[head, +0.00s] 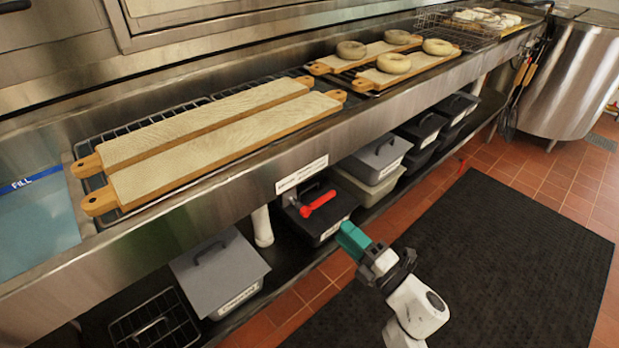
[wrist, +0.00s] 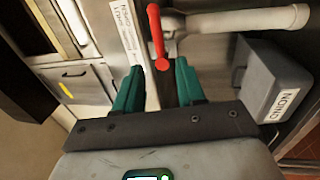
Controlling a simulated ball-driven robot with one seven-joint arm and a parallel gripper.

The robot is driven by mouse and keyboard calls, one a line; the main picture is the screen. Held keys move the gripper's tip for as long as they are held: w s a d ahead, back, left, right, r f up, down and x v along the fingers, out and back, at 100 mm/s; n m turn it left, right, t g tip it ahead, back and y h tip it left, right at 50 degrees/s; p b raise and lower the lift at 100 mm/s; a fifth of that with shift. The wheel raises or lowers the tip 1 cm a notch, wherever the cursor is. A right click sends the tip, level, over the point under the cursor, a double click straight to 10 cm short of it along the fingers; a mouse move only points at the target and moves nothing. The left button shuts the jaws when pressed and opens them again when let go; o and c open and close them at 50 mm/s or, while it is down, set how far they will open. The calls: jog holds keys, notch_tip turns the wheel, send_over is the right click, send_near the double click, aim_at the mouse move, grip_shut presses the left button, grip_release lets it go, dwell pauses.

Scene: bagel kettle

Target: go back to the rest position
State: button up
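My gripper (head: 350,238) is in front of the counter, above the floor near the lower shelf, in the head view. In the wrist view its two green fingers (wrist: 157,82) stand apart with nothing held between them. A red handle (head: 318,203) shows at the lower shelf, up and left of my gripper and apart from it. In the wrist view the red handle (wrist: 156,35) shows beyond the gap between the fingertips.
Long boards (head: 215,150) lie on the steel counter, with bagels (head: 393,63) on shorter boards farther right. Lidded bins (head: 375,158) line the lower shelf. A steel kettle (head: 575,80) stands at the back right. The black mat (head: 500,250) is clear right of my arm.

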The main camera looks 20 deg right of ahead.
jog(key=s+d+f+m+g+h, duration=0.2)
jog(key=s+d+m+g+h, duration=0.1)
jog(key=d+m+h, duration=0.4)
jog(key=s+d+f+m+g+h, duration=0.25)
jog(key=d+m+h, duration=0.2)
jog(key=m, duration=0.35)
jog(key=s+a+f+m+g+y, duration=0.1)
jog(key=s+a+f+m+g, duration=0.1)
jog(key=s+f+m+g, duration=0.3)
jog(key=s+a+f+m+g+y, duration=0.1)
jog(key=s+a+g, duration=0.15)
jog(key=s, duration=0.55)
jog(key=s+a+m+g+y, duration=0.1)
jog(key=s+a+g+y, duration=0.35)
jog(key=s, duration=0.65)
notch_tip(320, 180, up, 13)
jog(key=a+h+p, duration=0.1)
jog(key=p, duration=1.2)
jog(key=shift+r+g+p, duration=0.15)
jog(key=shift+g+p, duration=0.2)
jog(key=shift+p, duration=0.05)
